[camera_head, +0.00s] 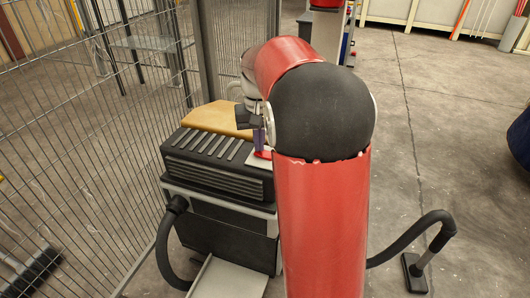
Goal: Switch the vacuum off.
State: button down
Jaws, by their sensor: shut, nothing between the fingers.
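The vacuum appears to be the black ribbed unit (216,172) on a pale-framed cart, left of my red arm. A small red part (263,154) on a pale surface shows at the unit's right edge, partly hidden by my arm. It may be the switch, but its position cannot be read. My gripper (258,145) points down just above this red part. It is shut and empty. I cannot tell whether its fingertips touch the red part.
A wire mesh fence (90,130) runs close along the left. A tan board (215,118) lies behind the ribbed unit. A black hose (168,245) curves at the cart's left, and another hose (415,232) with a floor nozzle (414,272) lies right. Concrete floor is open at the right.

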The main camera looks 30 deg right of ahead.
jog(key=shift+f, duration=0.25)
notch_tip(320, 180, up, 7)
jog(key=p, duration=0.6)
jog(key=shift+r, duration=0.1)
dwell(0.6)
jog(key=s+a+n+t, duration=0.1)
jog(key=s+a, duration=0.4)
jog(key=s, duration=0.6)
jog(key=s+a+r+n+t, duration=0.1)
jog(key=s+a+t, duration=0.3)
jog(key=s, duration=0.8)
jog(key=shift+s+a+r+n+t, duration=0.2)
jog(key=shift+a+n+t, duration=0.1)
jog(key=shift+a+n, duration=0.3)
